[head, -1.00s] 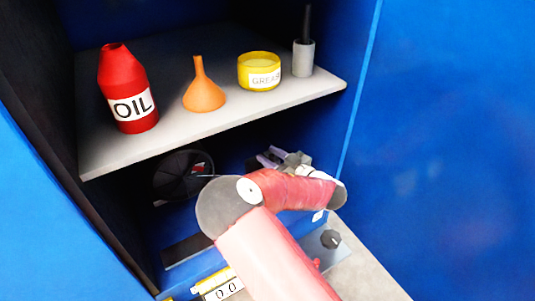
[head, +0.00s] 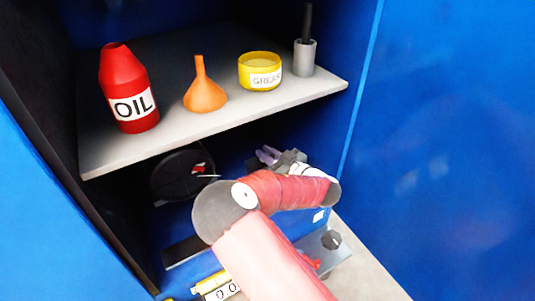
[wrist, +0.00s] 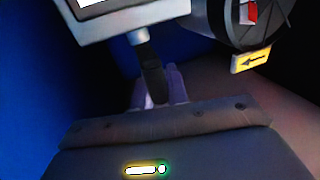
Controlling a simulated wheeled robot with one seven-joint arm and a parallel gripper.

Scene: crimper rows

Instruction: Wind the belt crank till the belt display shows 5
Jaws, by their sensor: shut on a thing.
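My gripper (head: 267,156) has purple fingers and is inside the blue cabinet, under the shelf. In the wrist view its fingers (wrist: 158,88) are shut on a dark handle (wrist: 147,58), which runs up to a grey box with a white panel. I take this handle for the crank; its base is not clear. A yellow-framed display (head: 217,287) at the bottom of the head view shows what looks like zeros, partly cut off and beside my arm. Which device it belongs to cannot be read.
A black wheel (head: 183,176) with a red mark stands left of my gripper; a yellow arrow sign (wrist: 251,60) is beside it. The shelf (head: 150,153) above holds a red oil bottle (head: 128,90), an orange funnel (head: 205,95) and a grease tin (head: 260,72). A dark knob (head: 331,239) is at lower right.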

